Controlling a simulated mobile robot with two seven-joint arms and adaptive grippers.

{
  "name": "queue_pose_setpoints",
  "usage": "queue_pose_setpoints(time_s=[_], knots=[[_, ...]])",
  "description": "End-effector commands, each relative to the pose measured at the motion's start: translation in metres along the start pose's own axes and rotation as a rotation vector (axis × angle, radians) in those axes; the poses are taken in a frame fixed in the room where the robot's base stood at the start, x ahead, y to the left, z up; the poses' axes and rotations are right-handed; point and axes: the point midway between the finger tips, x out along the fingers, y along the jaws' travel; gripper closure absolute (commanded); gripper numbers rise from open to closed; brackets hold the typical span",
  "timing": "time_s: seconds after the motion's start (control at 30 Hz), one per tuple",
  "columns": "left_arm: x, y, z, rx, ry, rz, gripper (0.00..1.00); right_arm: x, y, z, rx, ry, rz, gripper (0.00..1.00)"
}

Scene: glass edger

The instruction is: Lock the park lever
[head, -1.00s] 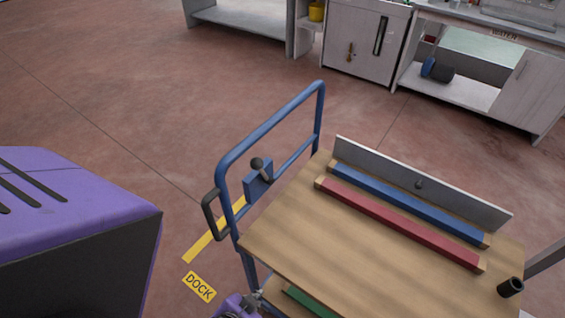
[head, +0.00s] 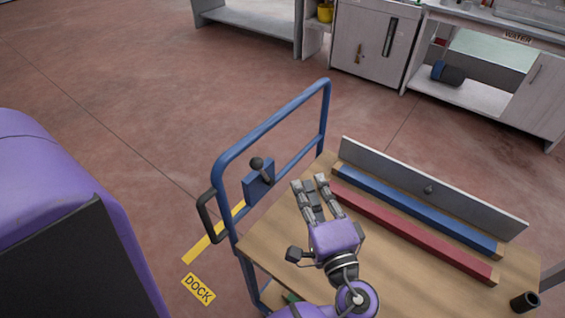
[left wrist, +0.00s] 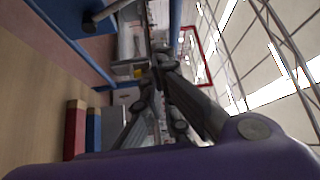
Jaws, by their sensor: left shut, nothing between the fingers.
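The park lever (head: 258,165) has a black round knob on a short arm. It sits on a blue plate (head: 259,183) fixed to the blue tube handle frame (head: 268,122) of a cart. In the left wrist view, the lever's grey rod and black knob (left wrist: 89,25) show at the upper left. My left gripper (head: 309,182) is shut and empty above the wooden cart top, to the right of the lever and apart from it. Its dark fingers (left wrist: 158,65) also show in the left wrist view. My right gripper is in neither view.
The wooden cart top (head: 390,255) carries a red strip (head: 420,234), a blue strip (head: 420,211) and a grey upright board (head: 430,187). A black cup (head: 524,301) is at its right corner. A yellow DOCK label (head: 198,289) marks the floor. Cabinets stand at the back.

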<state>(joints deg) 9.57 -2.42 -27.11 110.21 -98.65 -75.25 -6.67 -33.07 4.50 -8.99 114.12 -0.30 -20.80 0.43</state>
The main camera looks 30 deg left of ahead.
Motion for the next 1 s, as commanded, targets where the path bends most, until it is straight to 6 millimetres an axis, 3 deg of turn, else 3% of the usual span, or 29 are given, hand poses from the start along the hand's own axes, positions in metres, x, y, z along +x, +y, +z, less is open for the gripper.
queue_pose_setpoints(time_s=[0.37,0.83,1.0], knots=[[0.011,-0.001,0.0,0.0,0.001,0.0,1.0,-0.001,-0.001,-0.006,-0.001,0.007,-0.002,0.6],[0.106,-0.005,0.0,-0.004,0.0,-0.003,1.0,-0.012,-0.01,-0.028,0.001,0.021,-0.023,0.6],[0.092,-0.003,0.027,-0.003,0.0,0.001,1.0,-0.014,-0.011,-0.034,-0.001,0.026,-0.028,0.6]])
